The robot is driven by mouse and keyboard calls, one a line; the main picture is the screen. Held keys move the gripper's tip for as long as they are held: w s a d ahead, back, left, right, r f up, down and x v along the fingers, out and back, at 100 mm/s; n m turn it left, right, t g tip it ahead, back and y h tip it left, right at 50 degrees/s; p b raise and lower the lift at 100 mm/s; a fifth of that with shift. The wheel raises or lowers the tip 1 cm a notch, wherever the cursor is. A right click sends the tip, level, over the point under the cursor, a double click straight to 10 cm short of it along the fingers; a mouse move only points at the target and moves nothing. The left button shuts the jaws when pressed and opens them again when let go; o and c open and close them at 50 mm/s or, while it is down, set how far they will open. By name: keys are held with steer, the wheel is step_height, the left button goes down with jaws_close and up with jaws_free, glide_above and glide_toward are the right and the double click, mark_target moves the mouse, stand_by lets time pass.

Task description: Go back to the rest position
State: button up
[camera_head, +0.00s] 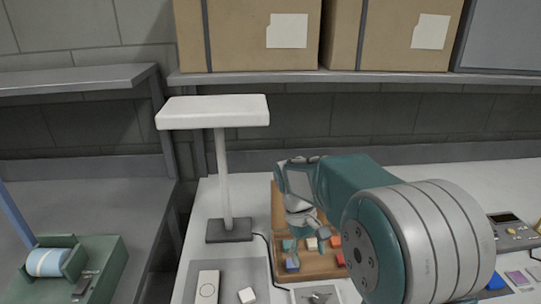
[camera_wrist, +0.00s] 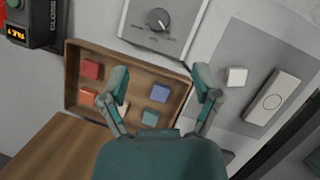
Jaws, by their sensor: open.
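My gripper (camera_head: 306,240) hangs over the brown wooden tray (camera_head: 277,198) on the white bench and hides part of it. In the wrist view, my gripper (camera_wrist: 163,88) has its two teal fingers spread wide with nothing between them. The tray shows below it in the wrist view (camera_wrist: 128,52). Small red, blue, teal and pale blocks lie in the tray, among them a blue block (camera_wrist: 159,93) and a red block (camera_wrist: 91,69). My arm is folded low at the right of the head view.
A white lamp (camera_head: 212,112) stands left of the tray, with its cable running beside it. A grey mat holds a white remote-like device (camera_head: 207,287) and a white cube (camera_head: 247,295). A dial panel (camera_wrist: 160,22) lies by the tray. Cardboard boxes (camera_head: 250,40) sit on the shelf above.

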steer(key=s+d+r+m+t+y, duration=0.1)
steer(key=s+r+t, duration=0.3)
steer(key=s, duration=0.5)
steer(key=s+d+r+m+t+y, duration=0.1)
steer(key=s+r+m+t, duration=0.2)
steer(key=s, duration=0.6)
step_height(320, 180, up, 2)
steer(key=shift+s+d+t, duration=0.15)
steer(key=shift+d+t, duration=0.1)
steer(key=shift+t, duration=0.95)
